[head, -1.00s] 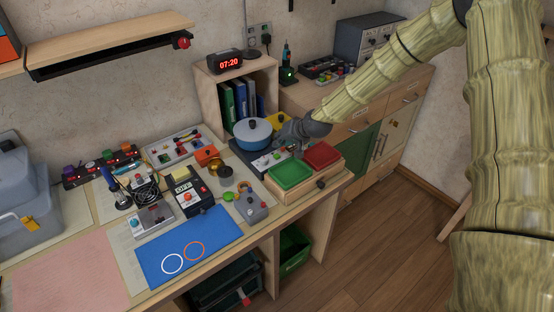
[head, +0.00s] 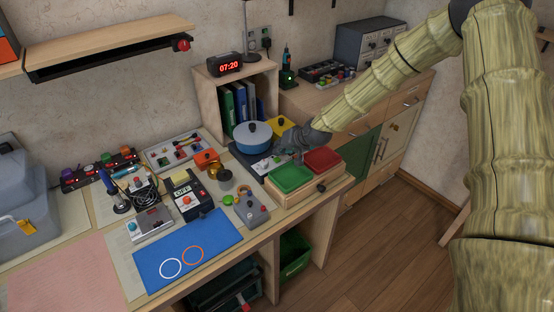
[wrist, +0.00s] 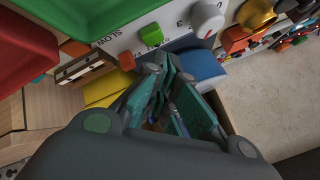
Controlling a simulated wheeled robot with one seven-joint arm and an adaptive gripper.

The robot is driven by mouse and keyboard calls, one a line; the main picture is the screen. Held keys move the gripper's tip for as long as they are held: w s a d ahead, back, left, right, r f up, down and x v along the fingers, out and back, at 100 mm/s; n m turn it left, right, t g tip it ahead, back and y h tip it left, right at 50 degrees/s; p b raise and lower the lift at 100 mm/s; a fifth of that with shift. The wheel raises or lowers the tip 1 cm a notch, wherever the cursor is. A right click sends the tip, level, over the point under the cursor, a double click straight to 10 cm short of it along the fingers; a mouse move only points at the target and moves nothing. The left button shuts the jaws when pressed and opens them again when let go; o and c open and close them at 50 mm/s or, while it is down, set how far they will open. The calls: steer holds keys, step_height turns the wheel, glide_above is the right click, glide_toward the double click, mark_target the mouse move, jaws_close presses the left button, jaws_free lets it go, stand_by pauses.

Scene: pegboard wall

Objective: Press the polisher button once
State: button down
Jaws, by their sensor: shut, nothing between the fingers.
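No machine in view is legibly marked as the polisher. In the head view a panel with small controls (head: 262,166) lies in front of the blue pot (head: 253,138). My gripper (head: 298,152) is just right of the pot, above the back of the green tray. In the wrist view my gripper (wrist: 165,66) has its fingers together and empty, near the panel's edge. Contact with a button cannot be told.
The green tray (head: 291,177) and red tray (head: 323,160) sit close to my gripper. A grey button box (head: 251,209), a dark device reading OFF (head: 186,192) and a blue mat (head: 213,236) lie nearer the front. A shelf with binders (head: 228,104) stands behind.

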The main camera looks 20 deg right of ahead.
mark_target(279, 157)
steer(key=shift+f, duration=0.15)
stand_by(0.6)
steer(key=shift+f, duration=0.3)
steer(key=shift+f+b, duration=0.5)
steer(key=shift+b, duration=0.1)
stand_by(0.8)
steer(key=shift+r, duration=0.15)
stand_by(0.3)
steer(key=shift+r+p, duration=0.55)
steer(key=shift+r, duration=0.25)
steer(key=shift+r+p, duration=1.45)
steer(key=shift+r, duration=1.05)
